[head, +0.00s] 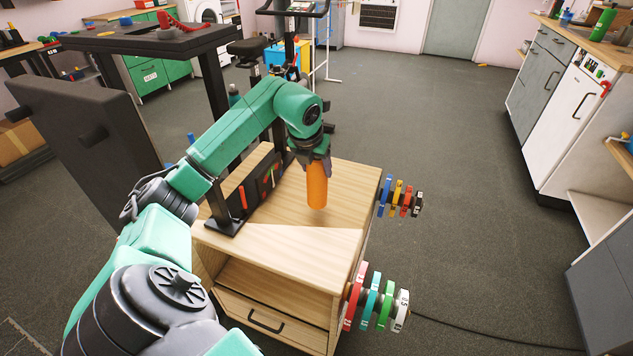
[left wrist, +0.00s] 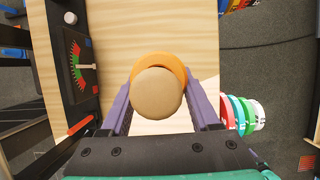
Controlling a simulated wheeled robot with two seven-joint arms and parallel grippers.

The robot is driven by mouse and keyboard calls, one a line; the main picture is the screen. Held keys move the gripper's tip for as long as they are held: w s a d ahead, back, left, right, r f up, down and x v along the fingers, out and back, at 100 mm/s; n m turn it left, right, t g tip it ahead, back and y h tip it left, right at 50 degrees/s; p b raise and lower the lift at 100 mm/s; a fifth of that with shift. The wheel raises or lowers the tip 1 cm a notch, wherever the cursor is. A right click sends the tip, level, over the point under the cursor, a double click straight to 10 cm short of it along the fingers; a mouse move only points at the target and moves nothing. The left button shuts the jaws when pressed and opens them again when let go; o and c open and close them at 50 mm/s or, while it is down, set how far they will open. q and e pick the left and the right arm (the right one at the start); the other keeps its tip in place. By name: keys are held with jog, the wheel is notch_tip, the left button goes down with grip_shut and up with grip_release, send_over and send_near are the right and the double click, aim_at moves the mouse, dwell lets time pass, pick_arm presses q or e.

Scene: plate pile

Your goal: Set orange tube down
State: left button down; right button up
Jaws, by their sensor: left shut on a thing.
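The orange tube (head: 317,186) is upright over the wooden cabinet top (head: 345,228) in the head view. My left gripper (head: 317,160) comes down from above and is shut on the tube's upper part. In the left wrist view, the tube's orange side (left wrist: 160,63) and its round tan end show between the purple fingers of the left gripper (left wrist: 160,105). My right gripper is not in view.
A black panel with a dial (left wrist: 82,55) and a red lever stands left of the tube. Colored weight plates hang on pegs (head: 400,196) at the cabinet's right side, with more plates (head: 376,300) nearer. The cabinet top right of the tube is clear.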

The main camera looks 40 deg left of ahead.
pick_arm(q)
jog(key=shift+f, duration=1.65)
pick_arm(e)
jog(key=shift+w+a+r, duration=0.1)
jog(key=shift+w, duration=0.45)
pick_arm(q)
jog(key=shift+f, duration=0.1)
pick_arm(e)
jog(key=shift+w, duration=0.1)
pick_arm(q)
jog(key=shift+c, duration=0.6)
grip_release()
jog(key=shift+s, duration=0.1)
